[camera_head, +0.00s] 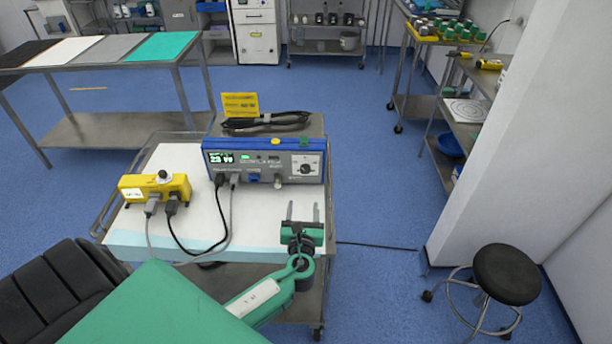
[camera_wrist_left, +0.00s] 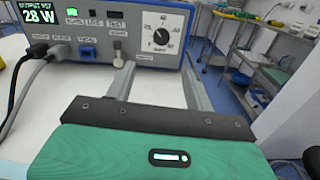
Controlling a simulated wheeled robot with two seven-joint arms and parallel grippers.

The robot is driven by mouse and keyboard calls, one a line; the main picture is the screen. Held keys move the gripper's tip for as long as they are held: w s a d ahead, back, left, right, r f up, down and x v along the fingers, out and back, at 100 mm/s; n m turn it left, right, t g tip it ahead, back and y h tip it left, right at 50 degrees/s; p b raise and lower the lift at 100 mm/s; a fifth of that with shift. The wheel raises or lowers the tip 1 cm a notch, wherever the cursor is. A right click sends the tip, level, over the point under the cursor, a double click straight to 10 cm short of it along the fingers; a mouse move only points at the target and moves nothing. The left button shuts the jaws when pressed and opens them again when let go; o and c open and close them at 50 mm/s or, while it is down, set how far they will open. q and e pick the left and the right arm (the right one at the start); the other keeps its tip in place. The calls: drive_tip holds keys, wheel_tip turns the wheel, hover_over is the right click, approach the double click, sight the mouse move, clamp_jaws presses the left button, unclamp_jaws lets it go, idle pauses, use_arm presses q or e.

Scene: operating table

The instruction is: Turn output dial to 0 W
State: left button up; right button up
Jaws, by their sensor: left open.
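The output dial (camera_head: 306,169) is a black knob on a white scale plate at the right end of the blue and grey unit's front (camera_head: 250,170). In the left wrist view the dial (camera_wrist_left: 161,37) shows a white pointer mark, and the green display (camera_wrist_left: 37,14) reads 28 W. My left gripper (camera_head: 303,212) is open and empty. It is in front of the unit, apart from the dial, with its fingers pointing toward the panel. In the wrist view the dial appears beyond and between the two fingers (camera_wrist_left: 160,85). My right gripper is not in view.
The unit stands on a white-covered cart (camera_head: 190,225). A yellow box (camera_head: 152,190) with plugged cables sits at its left. Black and grey cables (camera_head: 222,225) hang before the unit. A stool (camera_head: 507,273) is right.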

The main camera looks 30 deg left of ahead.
sight(305, 171)
use_arm(q)
drive_tip(key=shift+m, duration=0.3)
drive_tip(key=p+x, duration=0.1)
drive_tip(key=x, duration=1.1)
drive_tip(key=shift+w+d+r+p, duration=0.1)
drive_tip(key=shift+w+r+p, duration=0.1)
drive_tip(key=shift+p, duration=0.15)
drive_tip(key=shift+x, duration=0.8)
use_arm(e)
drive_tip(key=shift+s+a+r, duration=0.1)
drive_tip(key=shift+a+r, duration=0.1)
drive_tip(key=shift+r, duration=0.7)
use_arm(q)
drive_tip(key=c, duration=1)
